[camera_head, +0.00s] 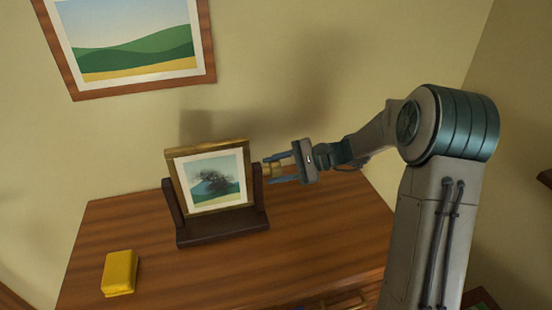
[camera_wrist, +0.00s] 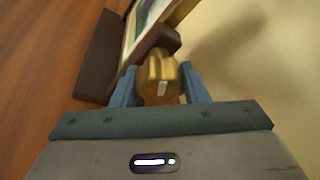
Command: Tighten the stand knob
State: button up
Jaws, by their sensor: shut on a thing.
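The stand (camera_head: 222,233) is dark brown wood with two uprights, and it stands on the wooden cabinet top. In the head view the knob (camera_head: 269,169) is small and partly covered by the fingers. My gripper (camera_head: 277,170) comes from the right and is shut on the knob. In the wrist view, my blue-grey fingers (camera_wrist: 160,85) lie on both sides of it.
A yellow block-like object (camera_head: 119,273) lies on the cabinet top (camera_head: 310,236) at the front left. A larger framed landscape (camera_head: 130,40) hangs on the wall behind. The cabinet top right of the stand, below my arm, is clear.

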jog(key=shift+m+p, duration=0.3)
jog(key=shift+p, duration=0.15)
jog(key=o, duration=1)
jog(key=v, duration=1.4)
jog(key=shift+w+b, duration=0.15)
jog(key=shift+b, duration=0.15)
jog(key=shift+a, duration=0.1)
